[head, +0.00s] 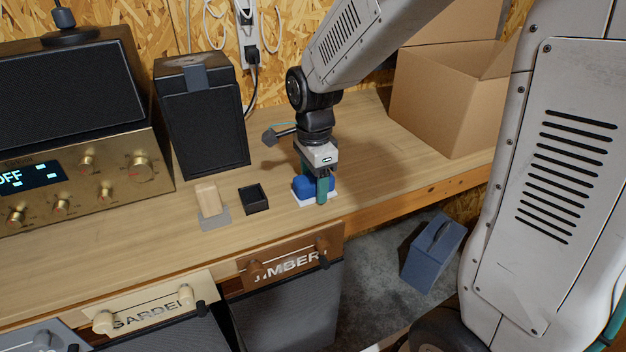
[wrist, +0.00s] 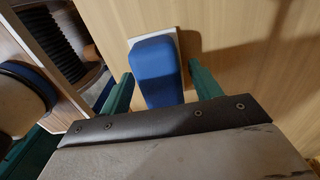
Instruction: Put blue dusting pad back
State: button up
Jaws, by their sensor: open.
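The blue dusting pad (head: 302,186) is on a small white plate (head: 304,203) near the bench's front edge. The wrist view shows the pad (wrist: 157,70) between my two green fingers, with a strip of the white plate (wrist: 179,40) behind it. My gripper (head: 322,188) points down over the plate and is open, one finger on each side of the pad. In the wrist view my gripper (wrist: 161,88) shows gaps beside the pad. The fingers partly hide pad and plate in the head view.
A small black open tray (head: 254,199) and a pale block (head: 208,198) on a grey plate (head: 215,220) are to the left. A black speaker (head: 205,120) and a brass-fronted radio (head: 75,180) stand farther left. A cardboard box (head: 440,105) is at back right.

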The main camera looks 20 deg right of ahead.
notch_tip(320, 180, up, 11)
jog(key=s+d+n+t, duration=0.1)
jog(key=s+d+n, duration=0.2)
jog(key=s+n, duration=1.5)
jog(key=s+r, duration=0.1)
jog(key=s, duration=0.3)
dwell(0.3)
